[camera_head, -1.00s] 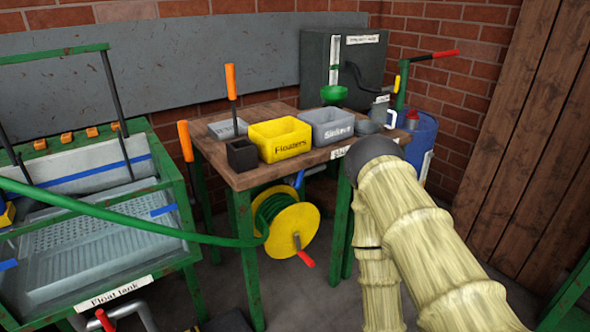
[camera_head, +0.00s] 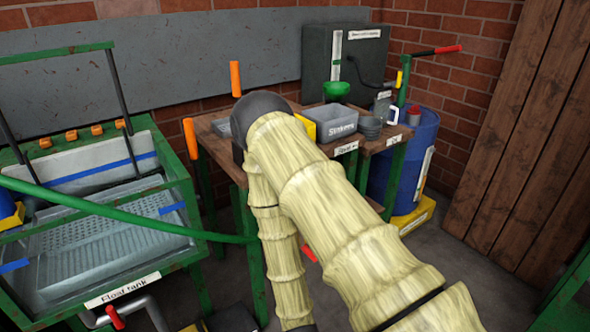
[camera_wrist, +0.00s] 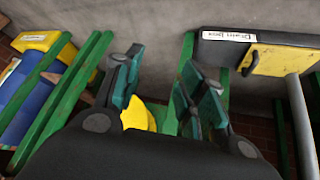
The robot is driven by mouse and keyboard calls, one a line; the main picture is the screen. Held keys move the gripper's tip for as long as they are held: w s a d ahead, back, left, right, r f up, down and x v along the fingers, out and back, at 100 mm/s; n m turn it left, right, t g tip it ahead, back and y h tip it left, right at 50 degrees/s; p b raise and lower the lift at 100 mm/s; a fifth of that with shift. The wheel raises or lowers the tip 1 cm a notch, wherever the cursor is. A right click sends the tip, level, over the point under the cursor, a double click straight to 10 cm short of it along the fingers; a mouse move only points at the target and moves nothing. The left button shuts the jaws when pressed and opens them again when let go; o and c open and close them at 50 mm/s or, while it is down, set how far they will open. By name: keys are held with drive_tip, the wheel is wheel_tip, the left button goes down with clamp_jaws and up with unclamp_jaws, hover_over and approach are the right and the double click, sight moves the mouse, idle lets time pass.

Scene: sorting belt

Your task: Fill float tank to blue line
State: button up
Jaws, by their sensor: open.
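The float tank (camera_head: 180,268) is a green-framed box at the left of the head view, with a perforated tray inside. Blue line marks (camera_head: 93,172) run along its inner walls. I cannot tell whether water stands in it. A green hose (camera_head: 120,215) stretches across its front side. A red valve handle (camera_head: 115,318) sits on a grey pipe below the tank's label. In the wrist view my gripper (camera_wrist: 160,85) is open, with nothing seen between its fingers. In the head view my gripper is hidden by my arm.
A work table holds the grey Sinkers bin (camera_head: 336,120) and a partly hidden yellow bin (camera_head: 306,127). A blue barrel (camera_head: 411,160) stands to its right. The wrist view shows a drain box (camera_wrist: 225,52) at upper right and yellow behind the fingers.

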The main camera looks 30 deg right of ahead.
drive_tip(key=w+d+r+m+t+h+p, duration=0.1)
drive_tip(key=w+d+r+m+t+h, duration=0.2)
drive_tip(key=w+r, duration=0.6)
drive_tip(key=w+d+r+m+h+p, duration=0.1)
drive_tip(key=w+d+r+m+h, duration=0.3)
drive_tip(key=w+r, duration=0.55)
drive_tip(key=w+d+r+m+t+h+p, duration=0.15)
drive_tip(key=w+d+r+h, duration=0.35)
drive_tip(key=r, duration=0.8)
drive_tip(key=x, duration=1)
drive_tip(key=shift+w+f+y, duration=0.3)
drive_tip(key=shift+w+y, duration=0.1)
drive_tip(key=shift+w, duration=0.15)
drive_tip(key=shift+d+m, duration=0.15)
drive_tip(key=shift+m, duration=0.1)
drive_tip(key=shift+c, duration=0.2)
clamp_jaws()
